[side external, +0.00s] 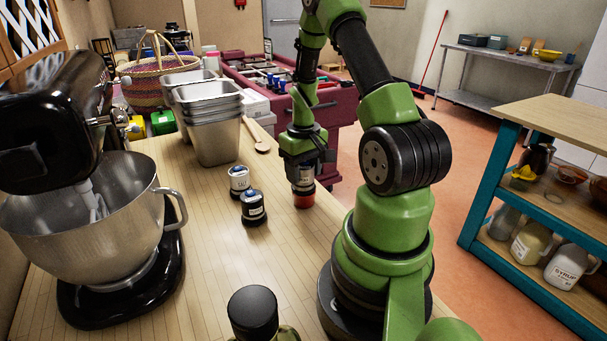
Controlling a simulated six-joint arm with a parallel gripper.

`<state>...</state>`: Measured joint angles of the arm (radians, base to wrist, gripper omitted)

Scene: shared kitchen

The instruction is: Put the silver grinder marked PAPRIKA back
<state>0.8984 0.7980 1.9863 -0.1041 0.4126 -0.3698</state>
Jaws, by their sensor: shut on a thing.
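My gripper (303,166) points down and is shut on a small grinder (304,186) with a silver body and a red lower end. The gripper hides its upper part, and its label is too small to read. It is over or on the counter's right part; I cannot tell whether its base touches the wood. Two similar grinders stand upright to its left: one silver with a dark top and black base (253,208), and one paler (239,181) just behind it.
The wooden counter (190,245) is clear around the grinders. A stand mixer with a steel bowl (90,215) fills the left. Stacked steel pans (215,135) and a wooden spoon (257,137) lie behind. A black-capped bottle (254,312) stands at the front.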

